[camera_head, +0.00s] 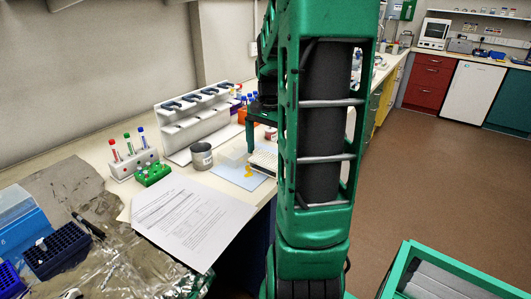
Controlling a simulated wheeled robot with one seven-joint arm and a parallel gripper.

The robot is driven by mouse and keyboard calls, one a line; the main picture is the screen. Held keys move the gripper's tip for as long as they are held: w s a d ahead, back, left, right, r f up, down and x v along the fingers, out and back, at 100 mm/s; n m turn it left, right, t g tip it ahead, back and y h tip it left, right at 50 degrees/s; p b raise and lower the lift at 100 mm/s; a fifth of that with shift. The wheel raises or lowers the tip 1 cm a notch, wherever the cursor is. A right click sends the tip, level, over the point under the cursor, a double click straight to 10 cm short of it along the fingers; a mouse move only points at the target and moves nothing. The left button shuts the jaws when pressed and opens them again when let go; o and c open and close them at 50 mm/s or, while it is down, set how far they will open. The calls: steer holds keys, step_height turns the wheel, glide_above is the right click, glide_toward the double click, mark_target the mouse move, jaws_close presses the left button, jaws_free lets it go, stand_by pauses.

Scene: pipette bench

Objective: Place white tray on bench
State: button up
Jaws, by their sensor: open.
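A small white tray (264,161), with what look like rows of holes, rests at the bench's front edge, partly on a pale blue mat (240,174). Its right end is hidden behind my green arm. My gripper (260,143) is just above and behind the tray, pointing down. One green finger shows left of my arm; the other is mostly hidden. The gripper is open, and I see nothing held in it. The bench (92,152) runs along the left wall.
A grey metal beaker (201,156), a white pipette stand (190,126), a white tube rack (131,163) and a green rack (152,174) stand left of the tray. Paper sheets (190,218) overhang the front edge. Blue tip boxes (58,252) sit at lower left.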

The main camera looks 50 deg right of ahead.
mark_target(269, 159)
step_height(269, 159, up, 12)
steer(key=s+a+f+n, duration=0.5)
steer(key=s+a+f, duration=0.1)
steer(key=s+a, duration=0.1)
steer(key=s+a+f+n, duration=0.5)
steer(key=s+a, duration=0.1)
steer(key=a, duration=0.3)
steer(key=shift+s+a+f+n, duration=0.35)
steer(key=shift+s+a+n, duration=0.05)
